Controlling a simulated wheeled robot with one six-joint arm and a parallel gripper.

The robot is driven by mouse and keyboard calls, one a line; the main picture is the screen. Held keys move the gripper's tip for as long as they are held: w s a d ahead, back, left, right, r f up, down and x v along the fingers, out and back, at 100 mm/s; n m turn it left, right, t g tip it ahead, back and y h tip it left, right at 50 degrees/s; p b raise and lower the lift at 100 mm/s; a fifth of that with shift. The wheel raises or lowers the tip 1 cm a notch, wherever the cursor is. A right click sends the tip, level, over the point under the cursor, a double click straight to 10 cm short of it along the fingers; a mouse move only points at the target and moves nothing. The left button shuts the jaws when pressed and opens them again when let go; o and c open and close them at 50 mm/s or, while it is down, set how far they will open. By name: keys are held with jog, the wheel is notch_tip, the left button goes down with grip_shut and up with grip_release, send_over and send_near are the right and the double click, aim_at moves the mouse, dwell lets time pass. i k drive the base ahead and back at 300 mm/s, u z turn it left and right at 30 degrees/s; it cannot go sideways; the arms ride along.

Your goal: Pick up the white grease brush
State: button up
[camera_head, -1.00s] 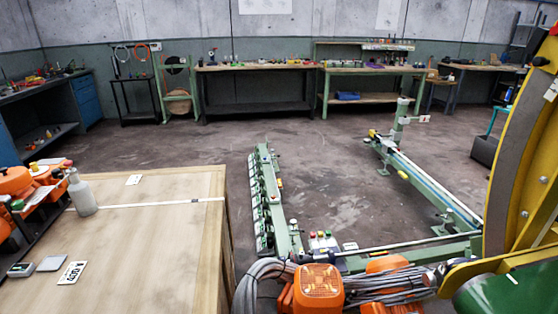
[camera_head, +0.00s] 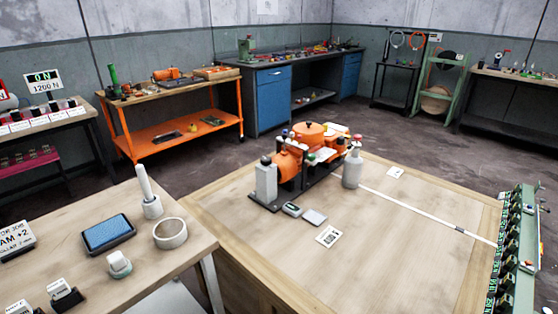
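A white upright object with a slim handle and a wider round base (camera_head: 149,192) stands near the back edge of the light wooden table (camera_head: 195,255) at lower left. It looks like the white grease brush, but its bristles cannot be made out. It stands apart from the white ring (camera_head: 170,234) to its front right and the blue-topped tray (camera_head: 108,233) to its left. My gripper is not in view.
Small white items (camera_head: 119,264) and a sign (camera_head: 15,240) share that table. A larger wooden table (camera_head: 420,235) to the right holds an orange machine (camera_head: 300,160) and a white bottle (camera_head: 352,165). Open floor (camera_head: 215,160) lies behind, before an orange workbench (camera_head: 180,130).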

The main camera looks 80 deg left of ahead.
aim_at(142, 178)
jog(key=u, duration=3.25)
jog(key=i, duration=0.5)
jog(key=u, duration=1.85)
jog(key=k, duration=1.05)
jog(key=z, duration=0.75)
jog(key=i, duration=1)
